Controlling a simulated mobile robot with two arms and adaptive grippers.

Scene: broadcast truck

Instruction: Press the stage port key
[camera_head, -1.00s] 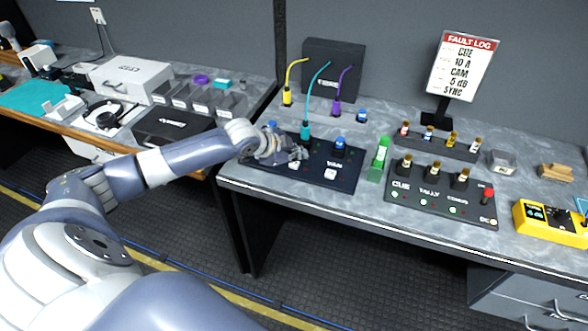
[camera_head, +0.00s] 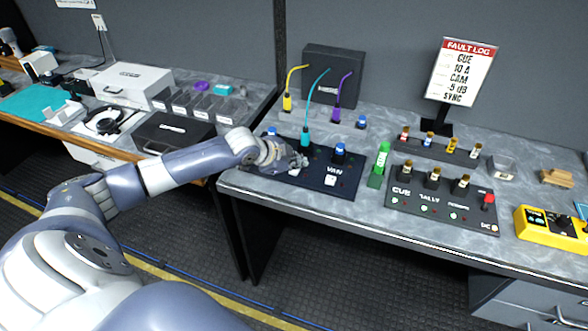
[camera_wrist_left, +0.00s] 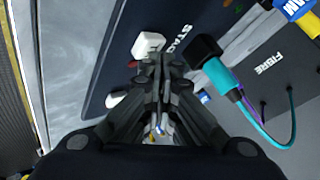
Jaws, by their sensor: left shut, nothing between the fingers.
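The port panel (camera_head: 345,187) is a dark slab on the desk, with a white VAN key (camera_head: 330,180) on its right. In the left wrist view the white stage key (camera_wrist_left: 148,44) sits beside the partly hidden STAGE lettering (camera_wrist_left: 182,38). Another white key (camera_wrist_left: 116,98) is partly covered by my fingers. My left gripper (camera_head: 301,161) is shut and empty, low over the panel's left half. In the wrist view its fingertips (camera_wrist_left: 161,62) lie just beside the stage key; I cannot tell whether they touch it. In the head view the gripper mostly hides this key. My right gripper is out of view.
A teal plug (camera_head: 305,138) stands close behind my left gripper, its cable running to the black box (camera_head: 333,70). A green marker-like object (camera_head: 379,163) and the CUE/TALLY panel (camera_head: 440,212) are to the right. A yellow device (camera_head: 550,228) sits far right.

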